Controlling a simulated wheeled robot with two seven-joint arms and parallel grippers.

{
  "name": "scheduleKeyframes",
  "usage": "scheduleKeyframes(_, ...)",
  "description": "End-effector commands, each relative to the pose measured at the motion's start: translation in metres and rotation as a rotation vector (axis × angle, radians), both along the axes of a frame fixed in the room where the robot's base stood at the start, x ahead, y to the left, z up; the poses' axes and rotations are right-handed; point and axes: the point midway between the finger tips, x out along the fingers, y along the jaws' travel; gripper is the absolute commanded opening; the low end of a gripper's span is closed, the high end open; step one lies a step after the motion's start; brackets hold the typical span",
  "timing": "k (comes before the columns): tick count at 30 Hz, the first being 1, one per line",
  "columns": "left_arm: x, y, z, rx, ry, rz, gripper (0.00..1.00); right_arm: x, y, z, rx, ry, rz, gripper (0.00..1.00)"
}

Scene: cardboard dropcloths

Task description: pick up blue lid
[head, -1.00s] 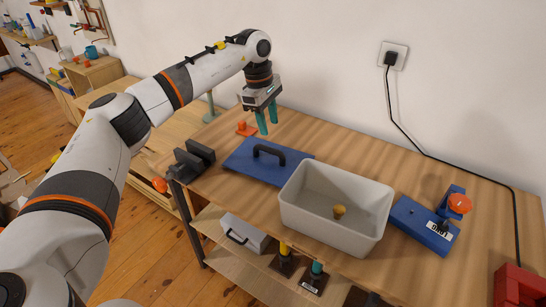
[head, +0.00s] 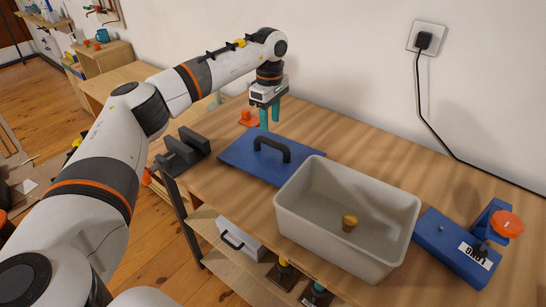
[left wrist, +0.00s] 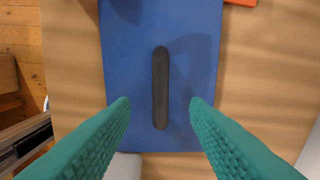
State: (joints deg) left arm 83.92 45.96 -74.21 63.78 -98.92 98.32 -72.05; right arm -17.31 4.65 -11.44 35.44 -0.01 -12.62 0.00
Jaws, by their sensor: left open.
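The blue lid (head: 238,155) lies flat on the wooden table, left of the pale bin, with a black handle (head: 271,147) standing up on it. My left gripper (head: 269,122) is open and empty, with teal fingers pointing down above the back part of the lid. In the left wrist view the blue lid (left wrist: 190,75) lies below, and its dark handle (left wrist: 160,88) runs up the picture between the two open fingers (left wrist: 160,108). The fingers look apart from the handle. My right gripper is not in view.
A pale open bin (head: 300,215) holding a small yellow-brown object (head: 349,222) stands right of the lid. A blue clamp device (head: 445,245) sits further right. A dark grey block (head: 182,150) is left of the lid, and an orange piece (head: 249,118) behind it.

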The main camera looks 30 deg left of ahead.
Motion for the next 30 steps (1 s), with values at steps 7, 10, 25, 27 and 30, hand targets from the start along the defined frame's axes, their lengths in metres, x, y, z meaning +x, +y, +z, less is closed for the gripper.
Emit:
scheduleKeyframes(7, 0.0, 0.0, -0.031, 0.0, 0.001, 0.0, 0.42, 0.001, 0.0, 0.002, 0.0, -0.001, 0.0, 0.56)
scheduleKeyframes(10, 0.0, -0.001, -0.037, 0.0, 0.002, 0.0, 0.42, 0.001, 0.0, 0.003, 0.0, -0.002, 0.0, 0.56)
scheduleKeyframes(25, 0.001, -0.004, -0.085, 0.0, -0.001, 0.0, 0.42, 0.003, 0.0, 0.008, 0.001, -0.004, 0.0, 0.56)
scheduleKeyframes(27, 0.001, -0.004, -0.085, 0.0, -0.001, 0.0, 0.42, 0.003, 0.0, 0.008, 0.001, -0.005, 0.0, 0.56)
scheduleKeyframes(30, 0.001, -0.004, -0.085, 0.0, 0.0, 0.0, 0.34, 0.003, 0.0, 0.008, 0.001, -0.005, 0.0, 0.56)
